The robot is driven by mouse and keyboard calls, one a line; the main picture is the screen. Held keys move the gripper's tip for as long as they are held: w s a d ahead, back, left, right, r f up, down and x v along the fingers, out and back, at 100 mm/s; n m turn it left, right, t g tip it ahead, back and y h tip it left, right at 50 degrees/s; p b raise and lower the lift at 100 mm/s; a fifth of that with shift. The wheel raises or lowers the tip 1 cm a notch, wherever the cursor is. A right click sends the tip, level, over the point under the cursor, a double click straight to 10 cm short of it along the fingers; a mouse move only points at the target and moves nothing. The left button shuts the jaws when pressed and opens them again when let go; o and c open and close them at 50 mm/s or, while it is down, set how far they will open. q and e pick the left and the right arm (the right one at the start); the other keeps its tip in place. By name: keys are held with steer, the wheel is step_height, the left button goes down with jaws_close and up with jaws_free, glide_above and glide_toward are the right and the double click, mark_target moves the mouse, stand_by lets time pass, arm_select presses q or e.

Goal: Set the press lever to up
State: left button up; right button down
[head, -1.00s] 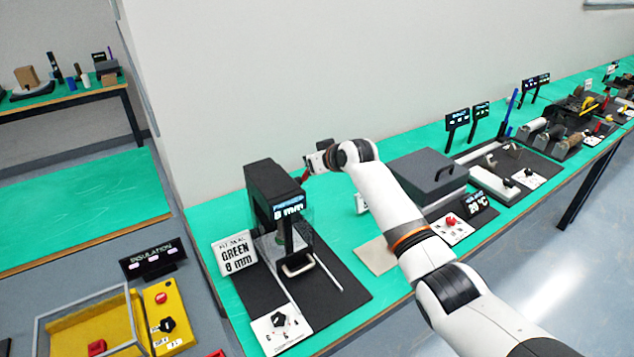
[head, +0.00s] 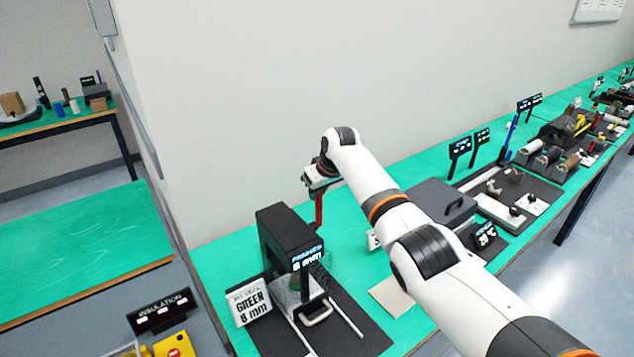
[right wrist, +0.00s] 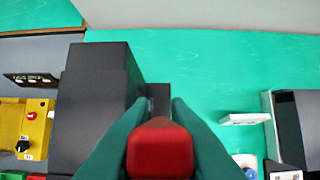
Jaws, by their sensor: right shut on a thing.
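The press (head: 283,232) is a dark upright block on a black base, with a lit display reading 8 mm on its front. Its red lever (head: 319,208) stands at the press's right side, close to upright, below my right gripper (head: 320,188). In the right wrist view the lever's red end (right wrist: 160,152) sits between the two teal fingers of my right gripper (right wrist: 160,130), which is shut on it. The dark press body (right wrist: 95,105) is just left of the fingers there. My left gripper is not in view.
A sign reading GREEN 8 mm (head: 249,302) stands left of the press. A grey lidded box (head: 438,206) is to the right, partly behind my right arm. The wall (head: 240,120) rises behind the green bench (head: 223,262). Another bench stands far left.

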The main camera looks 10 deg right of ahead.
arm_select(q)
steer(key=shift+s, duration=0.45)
arm_select(e)
steer(key=c, duration=1.6)
jaws_free()
steer(key=shift+f, duration=0.1)
steer(key=shift+o, duration=1.2)
steer(key=shift+w+a, duration=0.1)
steer(key=shift+w, duration=0.05)
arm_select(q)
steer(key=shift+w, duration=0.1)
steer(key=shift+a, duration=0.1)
